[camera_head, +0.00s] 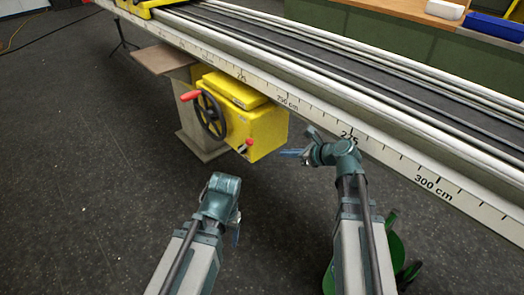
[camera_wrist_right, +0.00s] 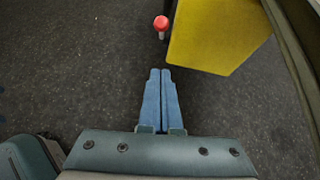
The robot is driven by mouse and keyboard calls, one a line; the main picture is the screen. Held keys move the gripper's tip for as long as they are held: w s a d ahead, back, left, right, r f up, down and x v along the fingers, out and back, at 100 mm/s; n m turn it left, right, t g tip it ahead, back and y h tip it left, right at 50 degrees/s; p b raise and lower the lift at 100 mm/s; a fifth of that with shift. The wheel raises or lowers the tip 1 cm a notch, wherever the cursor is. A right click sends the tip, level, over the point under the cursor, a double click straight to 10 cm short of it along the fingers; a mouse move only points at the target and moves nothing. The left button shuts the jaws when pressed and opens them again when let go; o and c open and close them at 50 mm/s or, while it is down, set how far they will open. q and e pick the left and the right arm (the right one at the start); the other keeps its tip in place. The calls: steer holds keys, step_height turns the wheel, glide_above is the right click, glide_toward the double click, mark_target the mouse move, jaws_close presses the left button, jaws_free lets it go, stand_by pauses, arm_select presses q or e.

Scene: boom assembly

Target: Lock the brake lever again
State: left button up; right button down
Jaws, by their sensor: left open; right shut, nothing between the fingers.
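The brake lever (camera_head: 246,146) has a red knob on a short pale stem and sticks out from the lower front of the yellow box under the rail. It also shows at the top of the right wrist view (camera_wrist_right: 161,25), beside the yellow box. My right gripper (camera_head: 285,152) is shut and empty, to the right of the lever and apart from it. Its blue fingers (camera_wrist_right: 161,72) lie together and point towards the lever, with floor visible between. My left gripper (camera_head: 237,236) is open, low and in front of the box, with its fingers mostly hidden behind its wrist.
The yellow box (camera_head: 262,130) carries a black handwheel (camera_head: 210,115) with a red handle. A long rail (camera_head: 330,125) with a centimetre scale runs above the box and past my right arm. A green object (camera_head: 393,262) stands behind my right arm.

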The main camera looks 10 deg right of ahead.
steer(key=w+a+r+b+x, duration=0.1)
steer(key=b+x, duration=0.3)
steer(key=x, duration=0.9)
steer(key=shift+r, duration=0.75)
steer(key=shift+s+a, duration=0.1)
